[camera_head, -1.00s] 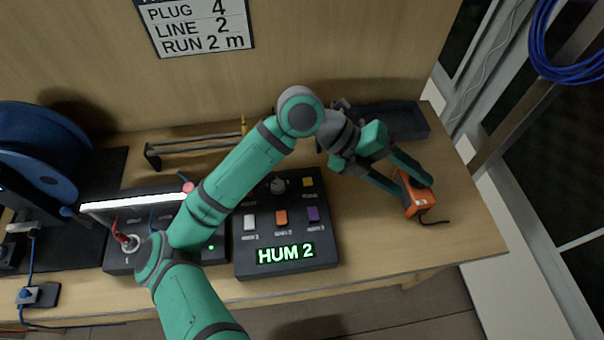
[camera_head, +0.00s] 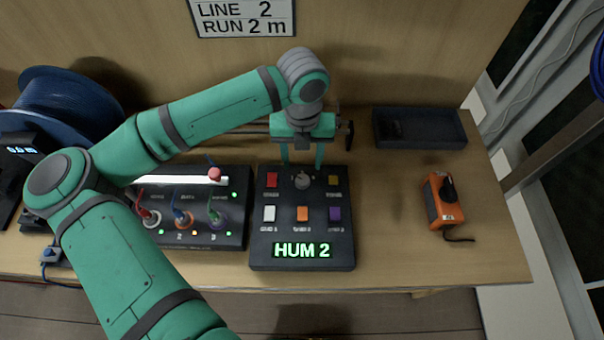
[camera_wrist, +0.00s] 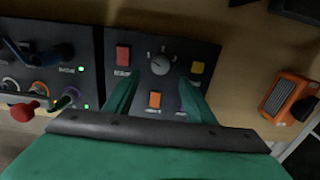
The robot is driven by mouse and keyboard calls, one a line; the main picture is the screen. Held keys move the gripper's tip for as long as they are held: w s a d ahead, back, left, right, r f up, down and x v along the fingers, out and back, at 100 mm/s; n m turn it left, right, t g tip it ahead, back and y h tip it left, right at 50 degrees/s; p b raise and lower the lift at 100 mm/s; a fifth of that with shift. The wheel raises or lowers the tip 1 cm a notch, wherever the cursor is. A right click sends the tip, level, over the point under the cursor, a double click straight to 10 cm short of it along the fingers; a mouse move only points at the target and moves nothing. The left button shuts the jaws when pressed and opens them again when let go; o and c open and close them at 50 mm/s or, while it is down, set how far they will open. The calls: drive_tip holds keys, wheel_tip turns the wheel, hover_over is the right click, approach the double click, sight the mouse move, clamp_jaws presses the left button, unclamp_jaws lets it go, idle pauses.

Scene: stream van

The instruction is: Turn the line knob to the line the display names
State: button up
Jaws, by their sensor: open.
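The line knob (camera_head: 302,181) is a dark round dial near the top middle of the black control box (camera_head: 262,226). It also shows in the wrist view (camera_wrist: 160,64), with small white marks around it. The box's display (camera_head: 303,250) reads "HUM 2" in green. The wall sign (camera_head: 243,18) shows LINE 2 and RUN 2 m. My gripper (camera_head: 302,164) is open and empty, pointing down at the box's back edge with the knob close by. In the wrist view its green fingers (camera_wrist: 157,92) stand apart on either side of the knob's column. Contact cannot be told.
Red (camera_head: 272,180), yellow (camera_head: 334,181), white (camera_head: 269,214), orange (camera_head: 302,214) and purple (camera_head: 335,214) buttons surround the knob. A panel with cables (camera_head: 235,240) stands left. An orange device (camera_head: 447,209) lies right, with bare table between. A dark tray (camera_head: 421,128) sits behind.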

sight(303, 180)
wheel_tip(303, 180, down, 8)
drive_tip(key=shift+f, duration=0.1)
drive_tip(key=shift+c, duration=0.6)
drive_tip(key=c, duration=0.9)
